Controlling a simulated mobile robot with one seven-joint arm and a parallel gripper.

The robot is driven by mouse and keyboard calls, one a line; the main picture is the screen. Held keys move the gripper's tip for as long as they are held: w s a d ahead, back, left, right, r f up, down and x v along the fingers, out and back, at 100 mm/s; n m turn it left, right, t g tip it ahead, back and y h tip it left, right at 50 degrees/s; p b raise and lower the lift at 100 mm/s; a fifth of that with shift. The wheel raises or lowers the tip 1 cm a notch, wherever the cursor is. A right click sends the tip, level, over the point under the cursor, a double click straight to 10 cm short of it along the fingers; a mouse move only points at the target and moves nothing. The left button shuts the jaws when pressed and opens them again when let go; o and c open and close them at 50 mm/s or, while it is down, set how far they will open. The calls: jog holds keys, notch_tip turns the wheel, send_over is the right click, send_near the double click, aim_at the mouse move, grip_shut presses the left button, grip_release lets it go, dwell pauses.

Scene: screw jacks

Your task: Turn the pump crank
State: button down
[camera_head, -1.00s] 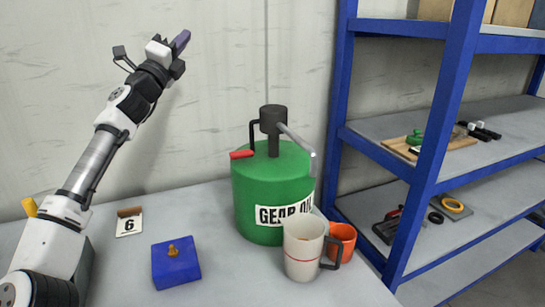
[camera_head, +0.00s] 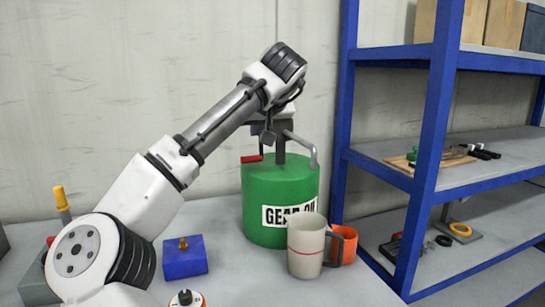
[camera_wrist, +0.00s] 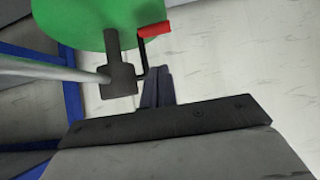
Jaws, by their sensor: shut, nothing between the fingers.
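The hand pump stands on a green drum labelled "GEAR OIL" (camera_head: 280,190). Its crank has a red handle (camera_head: 251,159), left of the pump post; my gripper hides much of the crank arm and pump head. In the wrist view the red handle (camera_wrist: 154,30), the dark crank arm (camera_wrist: 143,55) and the pump head (camera_wrist: 119,80) show clearly. My gripper (camera_wrist: 158,72) is shut and empty, its fingertips close beside the crank arm near the pump head; I cannot tell if they touch. In the head view my gripper (camera_head: 268,133) is at the pump head, above the drum.
A white mug (camera_head: 306,247) and an orange mug (camera_head: 344,243) stand close in front of the drum. A blue box (camera_head: 184,260) with a brass knob is left of it. A blue shelf rack (camera_head: 430,160) stands right. The wall is close behind.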

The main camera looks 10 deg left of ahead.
jog(key=p+x, duration=0.1)
jog(key=x, duration=0.8)
jog(key=shift+a+f+p, duration=0.15)
jog(key=shift+f+p, duration=0.25)
jog(key=shift+f, duration=0.1)
